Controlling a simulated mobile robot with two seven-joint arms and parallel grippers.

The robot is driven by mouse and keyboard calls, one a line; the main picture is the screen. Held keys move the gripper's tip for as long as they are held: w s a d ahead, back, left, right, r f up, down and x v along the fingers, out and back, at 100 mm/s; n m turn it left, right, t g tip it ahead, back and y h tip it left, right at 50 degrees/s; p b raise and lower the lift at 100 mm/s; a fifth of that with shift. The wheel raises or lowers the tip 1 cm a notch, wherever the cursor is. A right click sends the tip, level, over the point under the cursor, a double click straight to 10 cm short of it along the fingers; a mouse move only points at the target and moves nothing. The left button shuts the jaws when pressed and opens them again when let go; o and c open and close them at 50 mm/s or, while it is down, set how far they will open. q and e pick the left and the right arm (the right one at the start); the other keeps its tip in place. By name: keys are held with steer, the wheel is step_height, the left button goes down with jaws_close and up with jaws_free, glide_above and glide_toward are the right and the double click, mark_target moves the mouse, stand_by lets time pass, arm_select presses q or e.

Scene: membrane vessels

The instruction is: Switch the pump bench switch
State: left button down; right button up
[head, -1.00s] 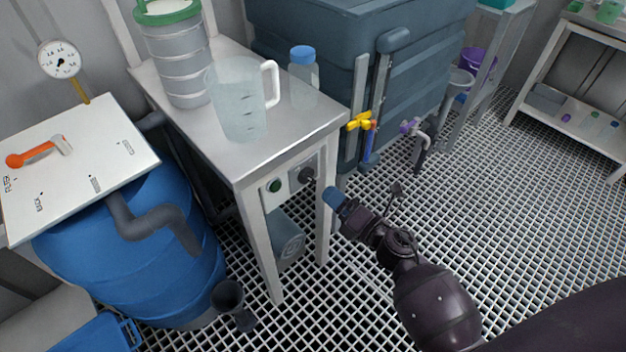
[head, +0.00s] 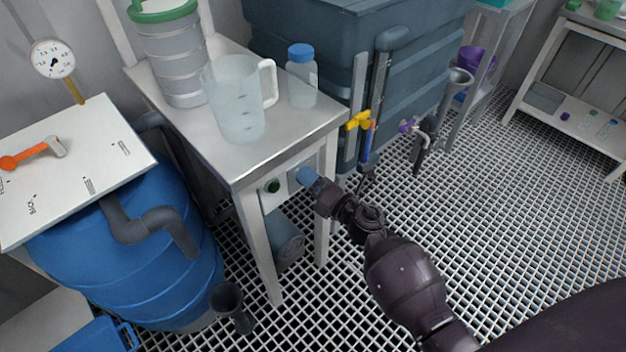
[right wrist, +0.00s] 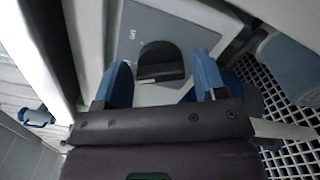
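The pump bench switch looks like a dark rounded knob (right wrist: 160,62) on a grey plate (right wrist: 150,25) on the bench's front apron. It shows in the right wrist view, between my two blue fingertips. My right gripper (head: 307,178) is open at the plate, with one finger on each side of the knob. The right wrist view shows the gripper (right wrist: 163,80) with a gap between finger and knob on both sides. In the head view the fingers hide the knob. A green round button (head: 272,186) sits left of the plate. My left gripper is not in view.
The bench (head: 262,168) carries a clear jug (head: 235,105), a blue-capped bottle (head: 302,85) and a stacked grey vessel (head: 178,65). A dark tank (head: 345,30) with yellow and purple valve handles stands behind right. A blue drum (head: 130,265) stands left. The grating floor at right is clear.

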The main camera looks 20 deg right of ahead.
steer(key=c, duration=0.7)
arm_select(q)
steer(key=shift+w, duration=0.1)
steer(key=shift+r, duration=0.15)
arm_select(e)
steer(key=shift+r+m, duration=0.1)
steer(key=shift+m, duration=0.2)
arm_select(q)
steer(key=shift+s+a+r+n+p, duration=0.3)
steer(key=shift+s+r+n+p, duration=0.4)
steer(key=shift+p, duration=1.65)
arm_select(e)
steer(key=shift+f+m, duration=0.2)
steer(key=shift+m, duration=5.4)
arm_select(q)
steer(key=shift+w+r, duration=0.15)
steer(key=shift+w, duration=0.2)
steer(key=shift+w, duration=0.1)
arm_select(e)
steer(key=o, duration=0.9)
